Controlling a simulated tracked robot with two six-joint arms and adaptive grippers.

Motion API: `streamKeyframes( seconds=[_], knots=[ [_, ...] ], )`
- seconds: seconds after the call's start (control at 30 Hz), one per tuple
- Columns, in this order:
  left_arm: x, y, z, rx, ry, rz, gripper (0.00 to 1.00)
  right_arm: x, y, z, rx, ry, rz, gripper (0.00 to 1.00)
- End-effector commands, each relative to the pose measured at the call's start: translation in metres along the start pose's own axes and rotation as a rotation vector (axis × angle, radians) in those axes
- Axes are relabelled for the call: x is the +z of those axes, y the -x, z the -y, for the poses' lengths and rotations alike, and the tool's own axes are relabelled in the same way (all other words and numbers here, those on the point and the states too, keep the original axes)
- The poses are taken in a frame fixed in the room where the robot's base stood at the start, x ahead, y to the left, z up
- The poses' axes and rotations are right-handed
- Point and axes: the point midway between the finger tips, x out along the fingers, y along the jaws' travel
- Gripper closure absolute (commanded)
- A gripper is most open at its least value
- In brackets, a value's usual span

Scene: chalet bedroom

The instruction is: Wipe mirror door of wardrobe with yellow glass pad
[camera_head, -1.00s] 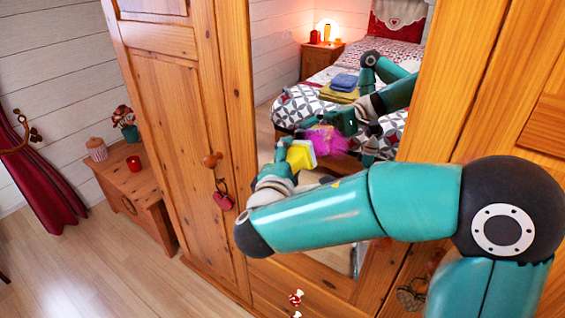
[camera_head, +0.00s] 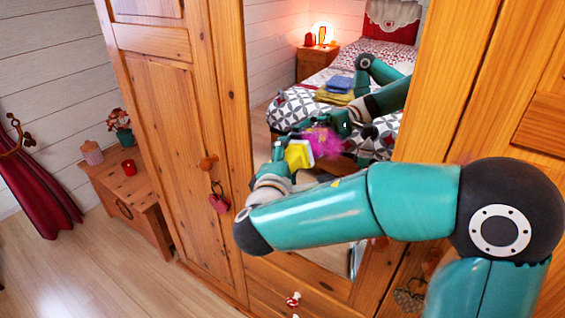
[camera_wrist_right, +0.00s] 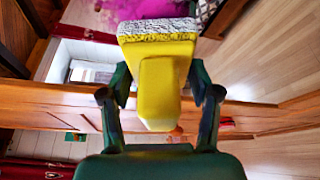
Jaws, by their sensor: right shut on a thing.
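The yellow glass pad (camera_head: 299,154) is in my right gripper (camera_head: 283,153), in front of the mirror door (camera_head: 272,50) of the wardrobe. In the right wrist view my right gripper (camera_wrist_right: 160,82) is shut on the pad's yellow handle (camera_wrist_right: 158,95), a finger on each side. The pad's speckled grey-white face (camera_wrist_right: 158,28) points away from the gripper. I cannot tell whether it touches the glass. The mirror reflects a teal arm, a bed and a pink fluffy thing. My left gripper is not directly in view.
A wooden wardrobe door (camera_head: 165,110) with a knob and a red heart tag (camera_head: 219,202) stands left of the mirror. Drawers with small knobs (camera_head: 293,299) lie below. A low wooden chest (camera_head: 128,190) stands at the left wall. The floor (camera_head: 90,270) at front left is clear.

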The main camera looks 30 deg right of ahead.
Motion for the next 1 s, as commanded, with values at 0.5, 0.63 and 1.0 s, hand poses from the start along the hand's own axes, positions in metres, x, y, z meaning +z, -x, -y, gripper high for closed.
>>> streamKeyframes(
  seconds=[0.5, 0.63, 1.0],
  knots=[
    [0.0, -0.005, 0.002, 0.0, 0.0, 0.0, 0.6, 0.004, -0.01, 0.0, 0.001, -0.002, 0.001, 0.66],
    [0.0, -0.005, 0.002, 0.0, 0.0, 0.0, 0.6, 0.005, -0.009, 0.0, 0.001, -0.002, 0.0, 0.66],
    [0.0, -0.024, 0.009, 0.0, 0.0, 0.0, 0.6, 0.028, 0.002, 0.01, 0.002, -0.002, 0.0, 0.66]
  ],
)
